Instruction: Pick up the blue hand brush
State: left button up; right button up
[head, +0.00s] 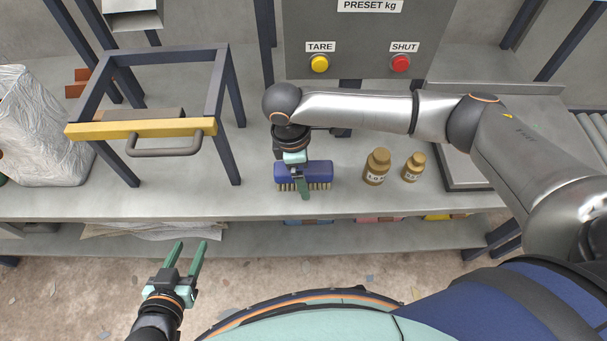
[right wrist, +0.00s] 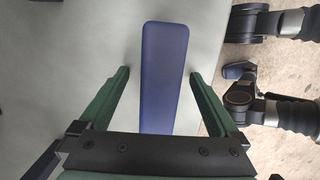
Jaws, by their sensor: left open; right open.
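The blue hand brush (head: 319,171) lies on the grey bench with its tan bristles showing along the front edge. Its long blue back also shows in the right wrist view (right wrist: 163,75), between the two fingers. My right gripper (head: 304,188) is open over the brush, one green finger showing in front of it in the head view. In the right wrist view the fingers of the right gripper (right wrist: 163,92) stand apart on either side of the brush, with gaps to both sides. My left gripper (head: 187,258) is open and empty, in front of the bench over the floor.
Two brown weights, a larger one (head: 376,167) and a smaller one (head: 413,167), stand right of the brush. A dark frame with a yellow bar (head: 141,129) and handle stands to the left. A control box (head: 360,50) is behind. A lower shelf (head: 270,239) runs below.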

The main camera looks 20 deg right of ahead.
jog(key=shift+f, duration=0.1)
pick_arm(q)
jog(key=shift+w+r, duration=0.1)
jog(key=shift+r, duration=0.05)
pick_arm(e)
jog(key=c, duration=1.5)
jog(key=shift+r, duration=0.35)
jog(key=shift+r+p, duration=0.4)
jog(key=shift+r, duration=0.15)
notch_tip(320, 180, up, 2)
jog(key=shift+r+p, duration=0.15)
jog(key=shift+p, duration=0.45)
pick_arm(q)
jog(key=s+g+p, duration=0.1)
jog(key=p, duration=0.1)
jog(key=s+d+g+p, duration=0.1)
jog(key=s+p, duration=0.1)
jog(key=shift+s, duration=0.15)
pick_arm(e)
jog(key=s+a+r, duration=0.1)
jog(key=s+r, duration=0.2)
jog(key=s, duration=0.1)
jog(key=s+a+r, duration=0.1)
jog(key=s+r, duration=0.2)
jog(key=s, duration=0.2)
jog(key=s+a+r, duration=0.2)
jog(key=s+r, duration=0.1)
jog(key=s, duration=0.1)
jog(key=shift+s, duration=0.25)
